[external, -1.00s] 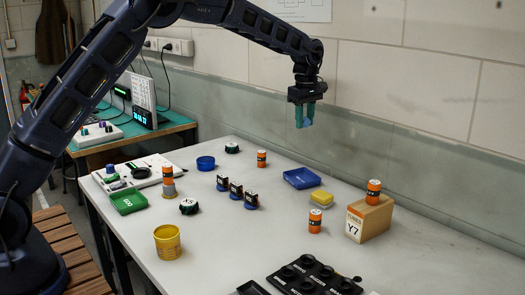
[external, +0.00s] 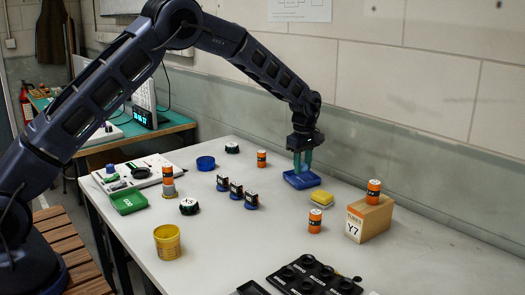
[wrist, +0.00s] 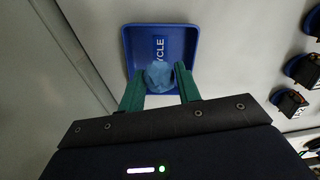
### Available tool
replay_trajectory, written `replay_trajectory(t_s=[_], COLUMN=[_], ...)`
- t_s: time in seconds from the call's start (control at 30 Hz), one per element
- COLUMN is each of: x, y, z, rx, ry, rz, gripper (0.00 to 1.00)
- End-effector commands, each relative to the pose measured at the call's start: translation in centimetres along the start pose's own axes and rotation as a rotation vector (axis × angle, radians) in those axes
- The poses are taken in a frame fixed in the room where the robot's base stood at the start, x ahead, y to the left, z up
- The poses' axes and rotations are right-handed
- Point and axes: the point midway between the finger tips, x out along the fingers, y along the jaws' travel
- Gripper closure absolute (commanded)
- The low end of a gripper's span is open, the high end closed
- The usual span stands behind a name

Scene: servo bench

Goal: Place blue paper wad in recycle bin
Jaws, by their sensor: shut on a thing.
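My gripper (external: 302,162) has green fingers and points down over the blue recycle bin (external: 301,182), a shallow square tray near the wall. In the wrist view the fingers are shut on the light blue paper wad (wrist: 158,75). The wad overlaps the bin's lettered floor in that view, and the bin's rim (wrist: 127,48) shows around it. In the external view the wad is small between the fingertips. The fingertips are at or just above the bin; I cannot tell whether the wad touches its floor.
An orange can (external: 373,190) stands on a cardboard box (external: 369,217). Another orange can (external: 315,220) stands in front. Several small dark servos (external: 236,191) stand to the left. The wall is close behind.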

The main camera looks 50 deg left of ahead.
Motion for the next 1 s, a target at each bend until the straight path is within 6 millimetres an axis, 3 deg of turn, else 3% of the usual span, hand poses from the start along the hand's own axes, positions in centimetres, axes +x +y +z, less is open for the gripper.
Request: replay_trajectory(t_s=[0.2, 0.57, 0.6, 0.63, 1.0], x=[2.7, 3.0, 3.0, 3.0, 2.6], y=[0.0, 0.0, 0.0, 0.0, 0.0], z=[0.0, 0.0, 0.0, 0.0, 0.0], rx=[0.0, 0.0, 0.0, 0.0, 0.0], ry=[-0.001, 0.0, 0.0, 0.0, 0.0], rz=[-0.001, -0.001, -0.001, -0.001, 0.0], gripper=[0.87, 0.87, 0.65, 0.59, 0.58])
